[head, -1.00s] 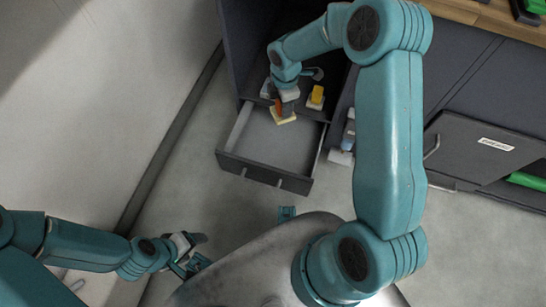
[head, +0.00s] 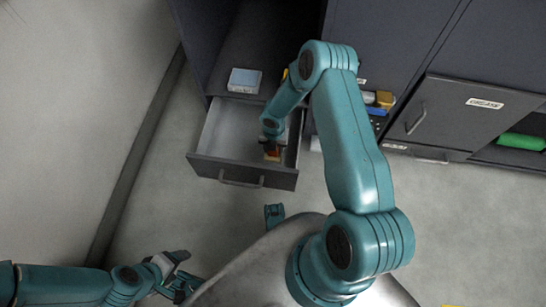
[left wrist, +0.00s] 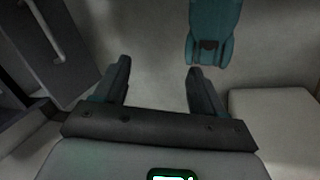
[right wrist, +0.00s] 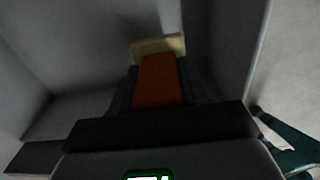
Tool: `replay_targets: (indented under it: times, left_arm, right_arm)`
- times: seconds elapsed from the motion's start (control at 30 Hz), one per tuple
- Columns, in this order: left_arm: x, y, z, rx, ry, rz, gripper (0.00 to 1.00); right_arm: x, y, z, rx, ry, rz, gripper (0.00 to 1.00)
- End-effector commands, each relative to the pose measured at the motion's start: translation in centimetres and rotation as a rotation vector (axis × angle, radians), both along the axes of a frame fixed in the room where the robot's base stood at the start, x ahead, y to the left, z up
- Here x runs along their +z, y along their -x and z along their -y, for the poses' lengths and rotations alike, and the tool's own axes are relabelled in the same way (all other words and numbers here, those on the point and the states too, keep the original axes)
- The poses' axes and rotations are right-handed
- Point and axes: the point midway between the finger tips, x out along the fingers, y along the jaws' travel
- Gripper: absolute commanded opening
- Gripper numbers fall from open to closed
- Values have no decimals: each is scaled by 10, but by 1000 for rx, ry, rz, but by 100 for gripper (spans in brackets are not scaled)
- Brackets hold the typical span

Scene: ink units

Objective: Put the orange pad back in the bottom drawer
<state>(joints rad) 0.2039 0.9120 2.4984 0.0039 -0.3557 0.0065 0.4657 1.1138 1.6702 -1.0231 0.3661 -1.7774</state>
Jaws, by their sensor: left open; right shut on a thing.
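The orange pad (right wrist: 160,82), with a pale yellow slab (right wrist: 158,47) at its far end, sits between the fingers of my right gripper (right wrist: 160,95), which is shut on it. In the head view the pad (head: 272,154) shows small under my right gripper (head: 271,145), in the right part of the pulled-out bottom drawer (head: 240,170). Grey drawer walls surround it in the right wrist view; I cannot tell whether the pad touches the floor. My left gripper (head: 180,268) is open and empty, outside the drawer at lower left; its spread fingers show in the left wrist view (left wrist: 158,85).
A light blue box (head: 244,80) lies on the shelf behind the drawer. Yellow and blue items (head: 380,100) lie in the cabinet to the right, beside a dark labelled door (head: 470,112). A green object (head: 522,142) lies farther right. The drawer's left part looks empty.

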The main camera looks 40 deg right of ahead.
Motion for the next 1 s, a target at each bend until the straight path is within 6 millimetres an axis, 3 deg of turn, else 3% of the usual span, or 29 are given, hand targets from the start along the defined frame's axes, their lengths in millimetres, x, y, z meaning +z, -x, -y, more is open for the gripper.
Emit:
replay_targets:
  times: [0.23, 0.4, 0.83, 0.87, 0.9, 1.0]
  left_arm:
    - [-12, -8, -1, 3, -5, 27, 70]
    - [-26, -17, -3, 6, -11, 56, 70]
    - [-29, -21, -4, 8, -14, 71, 70]
    - [-27, -21, -4, 8, -14, 71, 70]
    - [-27, -21, -4, 8, -14, 71, 70]
    - [-27, -21, -4, 7, -13, 70, 70]
  right_arm:
    - [-24, 0, 1, -1, 1, 0, 11]
    - [-53, 0, 0, -1, 1, -1, 11]
    - [-58, 0, 0, -1, 1, 1, 11]
    - [-56, 0, 0, -1, 1, 1, 54]
    - [-56, 0, 0, -1, 1, 1, 67]
    - [-56, 0, 0, -1, 1, 1, 70]
